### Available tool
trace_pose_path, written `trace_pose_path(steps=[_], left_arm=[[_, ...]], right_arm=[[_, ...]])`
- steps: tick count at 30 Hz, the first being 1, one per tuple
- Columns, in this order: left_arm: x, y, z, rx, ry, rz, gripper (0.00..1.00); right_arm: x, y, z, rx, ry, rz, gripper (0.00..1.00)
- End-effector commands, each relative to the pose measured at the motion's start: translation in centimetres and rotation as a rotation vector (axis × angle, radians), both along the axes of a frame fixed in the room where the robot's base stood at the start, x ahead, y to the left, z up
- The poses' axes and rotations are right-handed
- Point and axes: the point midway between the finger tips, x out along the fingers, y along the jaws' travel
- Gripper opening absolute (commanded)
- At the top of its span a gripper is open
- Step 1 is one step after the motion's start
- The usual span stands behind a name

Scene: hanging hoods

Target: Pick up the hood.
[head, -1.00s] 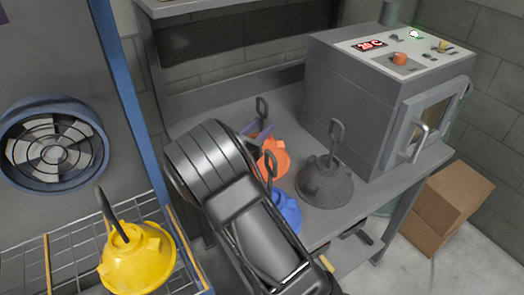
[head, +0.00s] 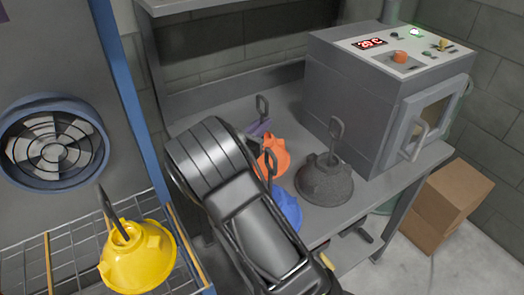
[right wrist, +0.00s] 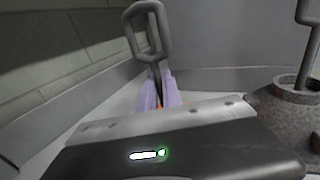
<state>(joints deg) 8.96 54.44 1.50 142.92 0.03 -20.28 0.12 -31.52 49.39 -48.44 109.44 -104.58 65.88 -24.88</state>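The orange hood (head: 273,158) sits on the grey bench with its looped grey handle upright. My right gripper (head: 261,127) reaches over the bench, its lavender fingers low on that handle. In the right wrist view the two fingers (right wrist: 160,85) flank the dark stem closely, with almost no gap, and the handle loop (right wrist: 150,32) rises above them. A bit of orange shows between the fingers. My right arm hides part of the bench around the hood. My left gripper is not in view.
A blue hood (head: 287,208) stands just in front, partly behind my arm. A dark grey hood (head: 325,181) stands to the right, beside the grey oven (head: 350,100). A yellow hood (head: 138,258) is on the wire rack at left. Cardboard boxes (head: 452,195) stand right of the bench.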

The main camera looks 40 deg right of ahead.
Motion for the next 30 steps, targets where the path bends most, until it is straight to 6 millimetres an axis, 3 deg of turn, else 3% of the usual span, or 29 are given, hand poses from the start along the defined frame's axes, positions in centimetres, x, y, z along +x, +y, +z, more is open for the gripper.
trace_pose_path(steps=[3, 30], left_arm=[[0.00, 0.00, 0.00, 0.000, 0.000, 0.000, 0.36], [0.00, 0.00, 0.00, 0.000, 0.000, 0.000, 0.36]], right_arm=[[0.00, 0.00, 0.00, 0.000, 0.000, 0.000, 0.00], [-0.01, 0.00, 0.00, 0.000, 0.000, 0.000, 0.00]])
